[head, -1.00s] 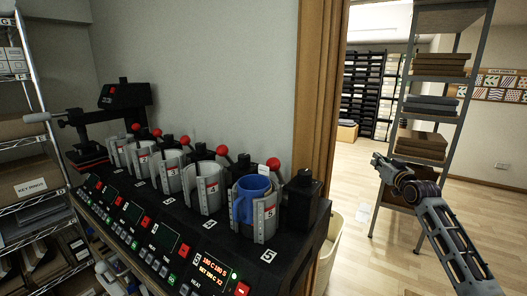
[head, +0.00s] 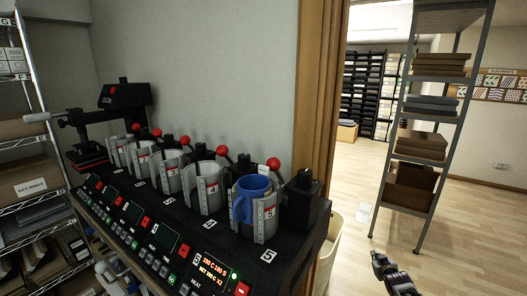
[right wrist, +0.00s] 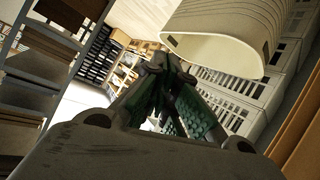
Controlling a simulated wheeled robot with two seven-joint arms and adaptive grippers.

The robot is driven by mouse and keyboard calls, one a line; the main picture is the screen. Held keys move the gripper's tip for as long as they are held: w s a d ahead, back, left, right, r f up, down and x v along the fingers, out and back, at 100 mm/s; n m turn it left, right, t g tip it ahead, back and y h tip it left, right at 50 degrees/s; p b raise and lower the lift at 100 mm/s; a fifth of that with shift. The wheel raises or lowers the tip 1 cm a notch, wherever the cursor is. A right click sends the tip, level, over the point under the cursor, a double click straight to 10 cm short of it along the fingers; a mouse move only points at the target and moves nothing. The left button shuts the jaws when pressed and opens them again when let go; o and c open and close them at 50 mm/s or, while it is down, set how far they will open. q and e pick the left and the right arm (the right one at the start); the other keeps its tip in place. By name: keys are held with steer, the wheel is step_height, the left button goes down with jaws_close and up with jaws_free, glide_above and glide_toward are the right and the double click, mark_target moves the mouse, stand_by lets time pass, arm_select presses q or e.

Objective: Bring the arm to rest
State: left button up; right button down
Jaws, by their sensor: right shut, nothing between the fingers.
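My right gripper (head: 377,258) is low at the bottom edge of the head view, right of the press bench, over the wooden floor. Its fingers are shut and empty; they also show in the right wrist view (right wrist: 165,62). Most of the right arm is out of the head view. My left gripper does not show clearly in any view.
The mug press (head: 283,238) holds a blue mug (head: 252,186) in its nearest station. A cream bin (head: 327,250) stands between bench and gripper; its rim is close in the wrist view (right wrist: 215,48). A metal shelf (head: 437,118) stands behind the gripper.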

steer(key=s+a+f+n+g, duration=0.1)
steer(key=s+a+f+g, duration=0.25)
steer(key=s+f, duration=1.15)
steer(key=s+a+f+g, duration=0.3)
steer(key=s+a+f, duration=0.2)
steer(key=s+f, duration=0.95)
steer(key=s+a+f+g, duration=0.1)
steer(key=s+a+f, duration=0.3)
steer(key=s, duration=0.9)
steer(key=s+a+f+g+y, duration=0.1)
steer(key=s+a+f, duration=0.4)
steer(key=s, duration=0.8)
steer(key=s+a+f+g+y, duration=0.1)
steer(key=s+a+f+g, duration=0.2)
steer(key=s, duration=1)
step_height(320, 180, down, 4)
steer(key=shift+s+a+f, duration=0.1)
steer(key=shift+s+a, duration=0.2)
steer(key=shift+a, duration=0.7)
